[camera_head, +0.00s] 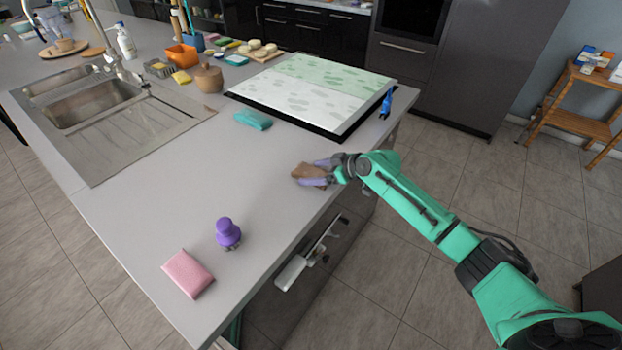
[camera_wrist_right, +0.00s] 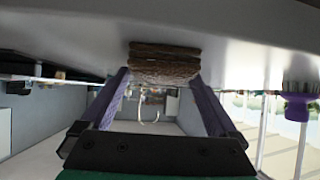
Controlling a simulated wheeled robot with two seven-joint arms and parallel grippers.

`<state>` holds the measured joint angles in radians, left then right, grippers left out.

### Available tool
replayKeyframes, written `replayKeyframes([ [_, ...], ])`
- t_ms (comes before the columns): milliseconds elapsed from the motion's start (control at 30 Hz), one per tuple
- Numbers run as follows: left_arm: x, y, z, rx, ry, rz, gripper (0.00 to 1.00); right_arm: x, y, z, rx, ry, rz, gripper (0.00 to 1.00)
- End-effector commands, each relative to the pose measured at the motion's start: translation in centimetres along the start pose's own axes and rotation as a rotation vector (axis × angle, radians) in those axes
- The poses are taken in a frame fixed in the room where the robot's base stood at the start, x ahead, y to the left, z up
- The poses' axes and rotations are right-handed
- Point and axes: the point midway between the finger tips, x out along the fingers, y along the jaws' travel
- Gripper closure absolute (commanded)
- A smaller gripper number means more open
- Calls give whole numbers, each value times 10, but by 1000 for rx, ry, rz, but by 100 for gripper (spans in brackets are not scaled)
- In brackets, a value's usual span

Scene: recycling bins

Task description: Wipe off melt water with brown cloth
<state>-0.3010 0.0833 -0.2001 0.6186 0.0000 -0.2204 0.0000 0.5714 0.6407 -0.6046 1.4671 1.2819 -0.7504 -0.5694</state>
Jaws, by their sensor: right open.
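A brown cloth (camera_head: 309,174), folded into a thick pad, lies on the grey counter near its right edge. My right gripper (camera_head: 318,171) is at the cloth with its purple fingers open. In the right wrist view the cloth (camera_wrist_right: 165,64) sits between the open fingertips (camera_wrist_right: 161,75), with a finger on each side. Whether the fingers touch it is hard to tell. A flat pale panel (camera_head: 318,92) with green and grey patches lies behind, in a black frame; whether the patches are melt water I cannot tell. My left gripper is not in view.
A teal sponge (camera_head: 253,119) lies between sink (camera_head: 95,105) and panel. A blue item (camera_head: 386,104) stands at the panel's right corner. A purple-handled item (camera_head: 228,233) and pink sponge (camera_head: 188,273) are near the front. The counter's middle (camera_head: 190,185) is clear.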

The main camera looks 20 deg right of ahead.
Motion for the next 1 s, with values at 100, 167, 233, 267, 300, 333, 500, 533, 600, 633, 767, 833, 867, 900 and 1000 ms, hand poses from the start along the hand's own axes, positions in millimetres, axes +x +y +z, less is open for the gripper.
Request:
replayKeyframes([
  [100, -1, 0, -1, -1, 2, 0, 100, -1, 0, -1, 0, 0, 0, 5],
  [167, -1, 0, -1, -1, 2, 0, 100, -1, 0, 0, 0, 0, 0, 24],
  [233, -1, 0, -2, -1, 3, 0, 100, -1, 0, 0, 0, 0, 0, 51],
  [267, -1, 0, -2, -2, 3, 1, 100, -1, 0, 0, 0, 0, 0, 62],
  [300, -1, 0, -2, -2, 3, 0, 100, -1, 0, 0, 0, 0, 0, 78],
  [333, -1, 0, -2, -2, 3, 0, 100, -1, 0, 0, 0, 0, 0, 88],
  [500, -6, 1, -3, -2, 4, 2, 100, -4, 0, -5, 0, 0, 0, 88],
  [533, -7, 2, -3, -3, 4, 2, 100, -5, 0, -7, 1, 0, 0, 88],
  [600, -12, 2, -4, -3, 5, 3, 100, -8, 0, -12, 1, 0, 0, 88],
  [633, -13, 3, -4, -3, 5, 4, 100, -10, 0, -14, 1, 0, 0, 88],
  [767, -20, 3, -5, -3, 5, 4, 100, -15, 0, -22, 1, 0, 0, 88],
  [833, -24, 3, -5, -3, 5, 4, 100, -18, 0, -27, 0, 0, 0, 88],
  [867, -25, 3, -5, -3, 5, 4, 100, -19, 0, -29, 0, 1, 0, 88],
  [900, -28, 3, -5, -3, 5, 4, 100, -21, 0, -31, 0, 1, 0, 88],
  [1000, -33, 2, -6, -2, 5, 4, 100, -25, 0, -38, -1, 1, 1, 88],
])
